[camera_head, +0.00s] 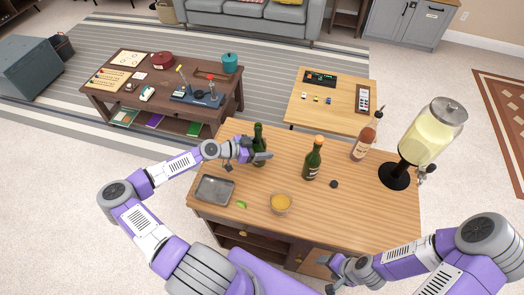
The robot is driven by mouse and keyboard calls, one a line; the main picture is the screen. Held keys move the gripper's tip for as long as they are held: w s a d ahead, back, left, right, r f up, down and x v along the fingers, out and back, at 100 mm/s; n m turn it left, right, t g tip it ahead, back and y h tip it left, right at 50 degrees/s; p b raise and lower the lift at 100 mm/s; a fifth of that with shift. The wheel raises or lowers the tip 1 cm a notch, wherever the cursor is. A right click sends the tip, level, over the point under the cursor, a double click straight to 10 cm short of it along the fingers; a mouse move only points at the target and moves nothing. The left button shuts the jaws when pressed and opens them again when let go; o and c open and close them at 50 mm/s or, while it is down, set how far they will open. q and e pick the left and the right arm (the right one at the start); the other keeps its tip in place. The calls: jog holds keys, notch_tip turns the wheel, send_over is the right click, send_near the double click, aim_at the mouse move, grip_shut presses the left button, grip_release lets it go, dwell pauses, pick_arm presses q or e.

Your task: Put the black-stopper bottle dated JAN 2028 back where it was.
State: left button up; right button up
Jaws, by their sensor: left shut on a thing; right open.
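My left gripper (262,157) is shut on a dark green bottle (258,133), which stands upright at the left part of the wooden counter (300,223). The gripper hides part of the bottle, and I cannot tell whether its base touches the counter. A second green bottle (311,166) with an orange top and pale label stands near the middle. A pinkish bottle (361,149) with a dark stopper stands further right. No date is legible on any bottle. My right gripper (331,277) is open and empty at the counter's front edge.
A grey tray (201,199), a green wedge (241,205) and a bowl of yellow contents (280,209) lie along the front left. A small dark disc (334,184) lies right of the middle bottle. A drink dispenser (432,135) stands at the right. The front right is clear.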

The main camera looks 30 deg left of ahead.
pick_arm(q)
jog(key=shift+f, duration=0.85)
jog(key=shift+f+b, duration=0.2)
jog(key=shift+b, duration=0.1)
jog(key=o, duration=1.6)
